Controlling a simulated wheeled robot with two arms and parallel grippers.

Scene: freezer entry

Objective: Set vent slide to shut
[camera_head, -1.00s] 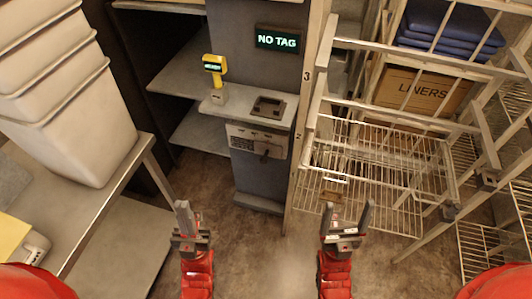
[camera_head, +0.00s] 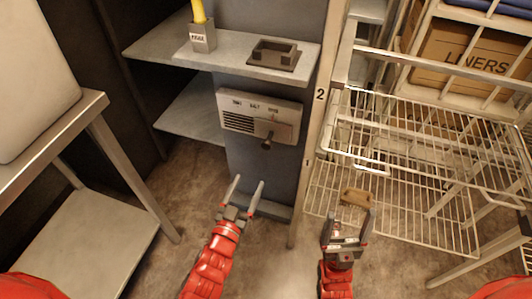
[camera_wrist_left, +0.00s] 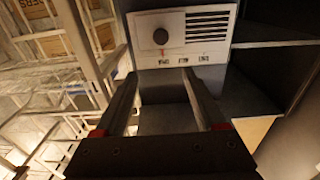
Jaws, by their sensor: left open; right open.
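The vent panel (camera_head: 228,119) is a pale box with dark louvres on the grey column, below the shelf. Three small labels run along its top; I cannot read them. A dark round slide knob (camera_head: 267,142) sits at its right end, roughly below the right-hand label. The left wrist view shows the panel (camera_wrist_left: 205,57) upside down, with the knob (camera_wrist_left: 160,36) at the left. My left gripper (camera_head: 248,184) is open and empty, below the panel and apart from it. My right gripper (camera_head: 348,216) is open and empty, lower right, in front of the wire rack.
A shelf (camera_head: 145,48) with a holder (camera_head: 202,38) and a dark tray (camera_head: 273,62) juts out above the panel. A wire rack (camera_head: 400,200) stands close on the right. A metal table (camera_head: 95,112) is at left. The floor between is clear.

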